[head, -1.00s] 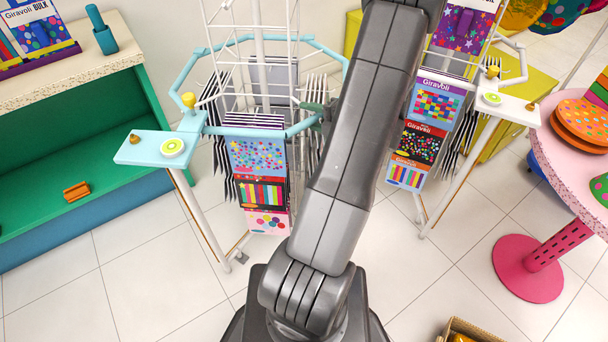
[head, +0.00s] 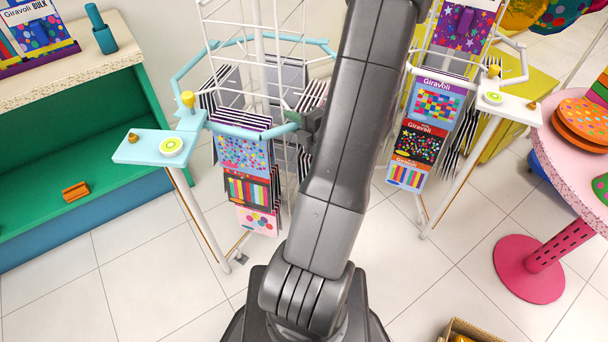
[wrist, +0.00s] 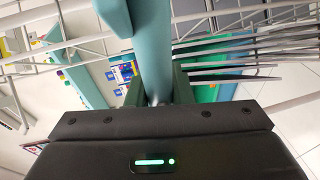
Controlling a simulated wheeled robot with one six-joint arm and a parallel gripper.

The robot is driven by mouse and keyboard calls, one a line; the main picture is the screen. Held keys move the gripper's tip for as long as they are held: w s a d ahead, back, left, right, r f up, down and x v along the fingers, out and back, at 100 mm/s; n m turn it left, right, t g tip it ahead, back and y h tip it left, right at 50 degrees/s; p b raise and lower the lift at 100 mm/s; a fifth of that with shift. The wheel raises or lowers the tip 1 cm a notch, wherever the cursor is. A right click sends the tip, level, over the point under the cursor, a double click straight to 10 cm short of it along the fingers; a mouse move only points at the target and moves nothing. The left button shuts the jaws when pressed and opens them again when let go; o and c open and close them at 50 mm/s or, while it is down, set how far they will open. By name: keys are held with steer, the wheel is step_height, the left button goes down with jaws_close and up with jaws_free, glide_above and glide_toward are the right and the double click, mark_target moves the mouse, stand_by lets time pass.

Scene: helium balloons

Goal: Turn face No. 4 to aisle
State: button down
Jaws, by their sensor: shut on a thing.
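A pale blue octagonal ring (head: 187,68) runs around a white wire rack (head: 225,25) hung with card packs. My gripper (head: 309,124) is at the ring's front right, partly hidden by my arm. In the wrist view my gripper (wrist: 158,95) is shut on a pale blue bar of the ring (wrist: 150,40). A face with patterned packs (head: 243,152) points toward the front, slightly left. Other faces show mostly dark card edges or grey backs (head: 288,75). I can read no face number.
A pale blue side shelf (head: 140,147) with a kiwi-patterned disc (head: 172,145) and a yellow knob (head: 187,99) stands at the rack's left. A second, white-ringed rack (head: 515,65) is at right, near a pink round table (head: 560,165). Tiled floor in front is mostly clear.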

mark_target(283, 126)
steer(key=a+m+t+h, duration=0.1)
steer(key=s+a+b, duration=0.1)
steer(key=a, duration=0.1)
steer(key=shift+a+r+m+t+h+b, duration=0.2)
steer(key=shift+m+t+h+b, duration=0.1)
steer(key=shift+m+t+h, duration=0.1)
steer(key=c, duration=1.3)
jaws_free()
steer(key=shift+f, duration=0.1)
steer(key=p+v, duration=0.3)
steer(key=v, duration=1.1)
steer(key=shift+p, duration=0.4)
